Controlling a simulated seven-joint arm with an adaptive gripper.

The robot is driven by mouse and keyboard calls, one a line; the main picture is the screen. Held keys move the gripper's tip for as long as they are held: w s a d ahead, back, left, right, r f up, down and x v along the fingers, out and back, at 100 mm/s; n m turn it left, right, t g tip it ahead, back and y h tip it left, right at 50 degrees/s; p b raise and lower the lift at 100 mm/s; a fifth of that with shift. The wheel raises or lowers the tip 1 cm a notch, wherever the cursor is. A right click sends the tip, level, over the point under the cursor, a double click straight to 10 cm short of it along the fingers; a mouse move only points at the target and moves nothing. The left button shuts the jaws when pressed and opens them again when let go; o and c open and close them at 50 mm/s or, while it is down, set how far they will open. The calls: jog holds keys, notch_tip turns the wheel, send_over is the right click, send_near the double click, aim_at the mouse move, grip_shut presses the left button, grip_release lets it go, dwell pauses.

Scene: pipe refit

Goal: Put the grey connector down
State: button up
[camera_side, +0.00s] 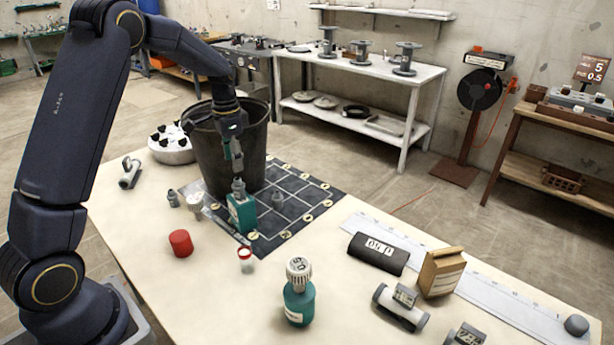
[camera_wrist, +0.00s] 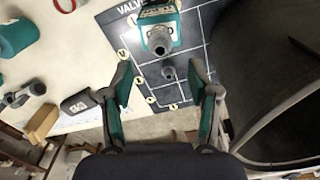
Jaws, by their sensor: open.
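The bottle has a grey fitting (camera_side: 239,187) on top. In the wrist view, my spread fingers (camera_wrist: 162,66) have nothing clamped between them, and the grey fitting (camera_wrist: 160,42) shows just beyond their tips. I cannot tell which grey piece is the named connector.
A large dark bin (camera_side: 220,150) stands close behind my gripper. A red cylinder (camera_side: 181,243), a red-rimmed white cup (camera_side: 245,260) and a second teal bottle (camera_side: 299,302) are in front. The mat's right part is mostly free.

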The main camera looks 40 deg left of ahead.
notch_tip(320, 180, up, 2)
jog(key=shift+r, duration=0.15)
jog(key=s+d+r+n+t, duration=0.2)
jog(key=s+d+r+t, duration=0.1)
jog(key=s+d+r, duration=0.7)
jog(key=s+d+t, duration=0.1)
jog(key=s+d, duration=0.3)
jog(key=s, duration=0.2)
jog(key=s+d+r+n+t, duration=0.1)
jog(key=s+d, duration=0.3)
jog(key=s, duration=0.2)
jog(key=shift+s+n+t, duration=0.3)
jog(key=shift+s, duration=0.1)
jog(key=shift+o, duration=0.3)
